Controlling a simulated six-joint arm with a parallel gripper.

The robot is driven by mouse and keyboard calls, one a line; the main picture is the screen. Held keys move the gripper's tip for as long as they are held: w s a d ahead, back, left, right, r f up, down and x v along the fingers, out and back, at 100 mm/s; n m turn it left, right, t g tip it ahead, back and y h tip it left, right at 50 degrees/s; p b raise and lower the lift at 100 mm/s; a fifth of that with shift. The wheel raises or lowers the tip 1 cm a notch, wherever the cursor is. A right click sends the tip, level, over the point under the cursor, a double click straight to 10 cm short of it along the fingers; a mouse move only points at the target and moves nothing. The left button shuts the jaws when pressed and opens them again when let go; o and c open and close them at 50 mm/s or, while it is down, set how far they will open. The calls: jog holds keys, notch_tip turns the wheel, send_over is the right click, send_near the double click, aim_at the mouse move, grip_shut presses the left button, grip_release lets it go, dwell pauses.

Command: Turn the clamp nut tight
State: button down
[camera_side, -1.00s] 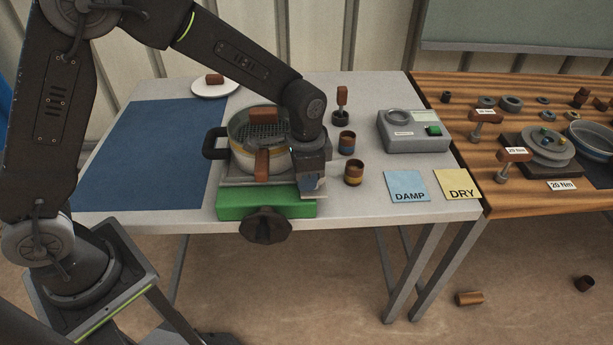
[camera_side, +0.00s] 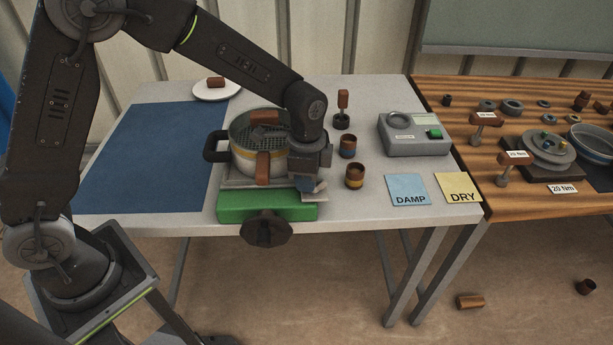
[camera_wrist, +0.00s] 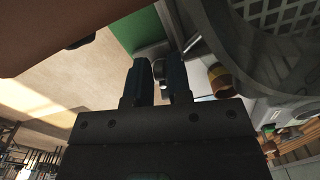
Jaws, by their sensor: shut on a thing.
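The round grey pot-like press (camera_side: 262,155) with a perforated top stands on a green base (camera_side: 265,205) at the table's front edge. My gripper (camera_side: 312,188) points down just right of the pot, over the right end of its base plate. The wrist view shows both dark fingers (camera_wrist: 160,84) closed on a small grey metal piece, seemingly the clamp nut (camera_wrist: 159,70). In the side view my wrist and fingers hide the nut. A brown grip (camera_side: 264,118) shows above the pot, left of my wrist; what it joins is hidden. Another brown grip (camera_side: 263,165) is at the pot's front.
A black star knob (camera_side: 267,229) sits at the base's front. Two brown cups (camera_side: 355,176) (camera_side: 348,145) and an upright brown-handled tool (camera_side: 343,108) stand close right. A grey meter box (camera_side: 412,132) is farther right. The blue mat (camera_side: 145,155) at left is clear.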

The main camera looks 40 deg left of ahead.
jog(key=c, duration=1.2)
grip_release()
jog(key=shift+r, duration=0.1)
notch_tip(320, 180, up, 14)
